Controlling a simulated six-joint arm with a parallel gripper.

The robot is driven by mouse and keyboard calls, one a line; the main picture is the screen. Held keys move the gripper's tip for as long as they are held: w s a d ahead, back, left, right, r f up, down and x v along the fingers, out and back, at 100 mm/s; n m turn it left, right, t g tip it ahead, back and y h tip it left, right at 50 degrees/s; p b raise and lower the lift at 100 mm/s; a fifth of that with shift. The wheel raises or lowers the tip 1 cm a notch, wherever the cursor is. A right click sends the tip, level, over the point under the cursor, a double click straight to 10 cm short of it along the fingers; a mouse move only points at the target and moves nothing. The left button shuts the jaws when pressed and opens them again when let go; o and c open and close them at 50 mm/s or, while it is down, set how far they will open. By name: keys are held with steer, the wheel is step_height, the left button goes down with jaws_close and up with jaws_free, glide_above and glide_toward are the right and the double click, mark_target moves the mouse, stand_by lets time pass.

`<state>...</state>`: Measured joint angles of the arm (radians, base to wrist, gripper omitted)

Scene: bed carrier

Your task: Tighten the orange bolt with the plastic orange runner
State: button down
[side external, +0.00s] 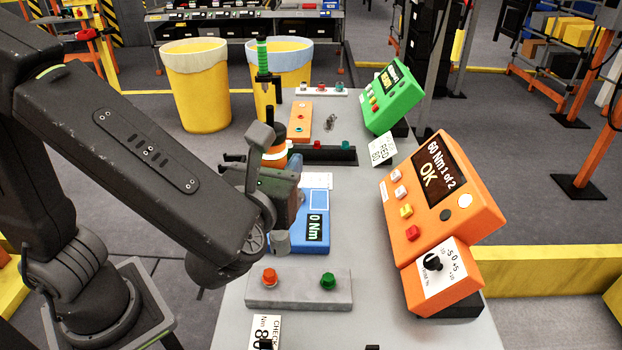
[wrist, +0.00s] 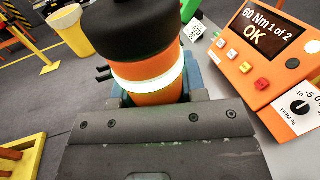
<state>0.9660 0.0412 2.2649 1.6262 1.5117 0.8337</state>
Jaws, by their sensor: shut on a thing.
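The orange runner (side external: 274,157), an orange body with a white band and black top, stands roughly upright in my gripper (side external: 280,182). In the wrist view the runner (wrist: 150,78) fills the upper middle, with my gripper (wrist: 156,98) shut around it. Its lower end is hidden, so I cannot tell what is beneath it. The gripper is above and beside the blue box (side external: 314,252), whose display reads 0 Nm. An orange bolt-like piece (side external: 269,277) sits at the left of a grey block (side external: 300,294) in front; a green one (side external: 328,280) sits at its right.
The orange controller (side external: 440,215) reads "60 Nm 1 of 2 OK" and stands to the right. A green controller (side external: 391,98) and a green runner (side external: 262,58) are farther back. A dark rail (side external: 328,155) lies behind the blue box. The table (side external: 365,290) is bare between block and controller.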

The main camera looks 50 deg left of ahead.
steer(key=shift+s+a+r, duration=0.15)
steer(key=shift+s+a, duration=0.75)
steer(key=shift+a, duration=0.05)
steer(key=shift+f, duration=4.7)
stand_by(1.8)
